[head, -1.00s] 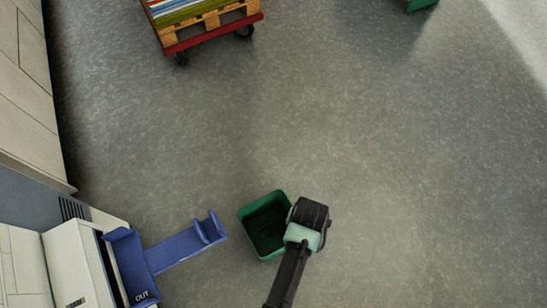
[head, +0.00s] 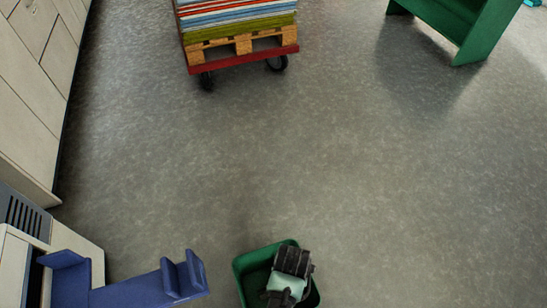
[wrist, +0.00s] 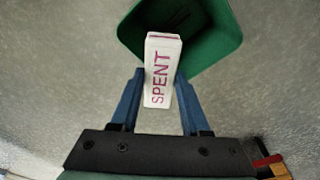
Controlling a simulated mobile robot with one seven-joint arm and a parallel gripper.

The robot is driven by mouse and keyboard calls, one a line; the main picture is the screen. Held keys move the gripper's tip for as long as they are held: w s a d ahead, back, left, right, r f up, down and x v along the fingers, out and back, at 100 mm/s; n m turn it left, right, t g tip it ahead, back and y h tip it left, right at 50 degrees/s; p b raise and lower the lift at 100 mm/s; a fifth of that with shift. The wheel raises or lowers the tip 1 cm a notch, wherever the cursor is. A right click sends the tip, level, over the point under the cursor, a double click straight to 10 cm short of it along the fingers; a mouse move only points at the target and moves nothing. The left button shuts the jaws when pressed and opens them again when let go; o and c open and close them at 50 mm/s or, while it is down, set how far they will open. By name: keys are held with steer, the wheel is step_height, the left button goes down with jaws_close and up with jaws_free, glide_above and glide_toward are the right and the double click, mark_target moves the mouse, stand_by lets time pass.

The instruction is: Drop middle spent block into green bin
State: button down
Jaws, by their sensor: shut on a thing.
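The white spent block (wrist: 161,70), with SPENT in magenta letters, is between the two blue fingers of my gripper (wrist: 159,76) in the wrist view. My gripper is shut on it. The green bin (wrist: 218,40) shows behind the far end of the block in that view. In the head view the green bin (head: 243,273) stands on the floor at the bottom. My gripper (head: 289,272) appears over its opening there and hides part of the inside. The block is hidden in the head view.
A blue chute (head: 140,288) juts from a pale machine left of the bin. A red cart (head: 243,60) with a pallet of coloured sheets stands at the top. A green stand (head: 465,30) is at top right. The grey floor between is clear.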

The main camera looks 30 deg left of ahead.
steer(key=a+f+b, duration=0.3)
steer(key=f+b, duration=1.1)
steer(key=f, duration=0.2)
steer(key=shift+s+b, duration=0.15)
steer(key=shift+b, duration=0.2)
steer(key=shift+c, duration=1.5)
jaws_free()
steer(key=shift+f, duration=0.1)
step_height(320, 180, up, 13)
steer(key=s+p, duration=0.1)
steer(key=p, duration=0.6)
steer(key=shift+s, duration=0.3)
steer(key=shift+w+d, duration=0.1)
